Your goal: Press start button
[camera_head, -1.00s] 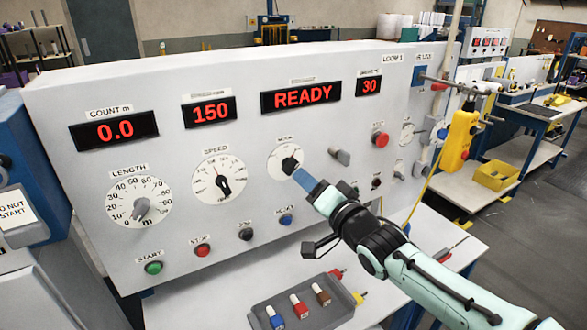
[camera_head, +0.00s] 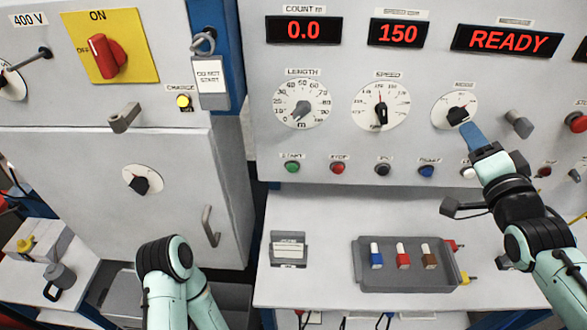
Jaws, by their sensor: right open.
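The green start button (camera_head: 292,167) sits under the START label at the left of the lower button row on the grey loom panel (camera_head: 340,148). It is uncovered, and no gripper touches it. My right gripper (camera_head: 471,136) is open and well to the right of it, with its blue fingertips just below the mode dial (camera_head: 455,110). I cannot tell whether they touch the panel. My left arm shows at the bottom left, but its gripper is out of view.
A red stop button (camera_head: 338,168) and other buttons stand right of the start button. Below, the white shelf holds a grey tray (camera_head: 368,280) with coloured pieces and a small labelled stand (camera_head: 288,248). A grey cabinet (camera_head: 80,165) with a red switch (camera_head: 106,57) stands left.

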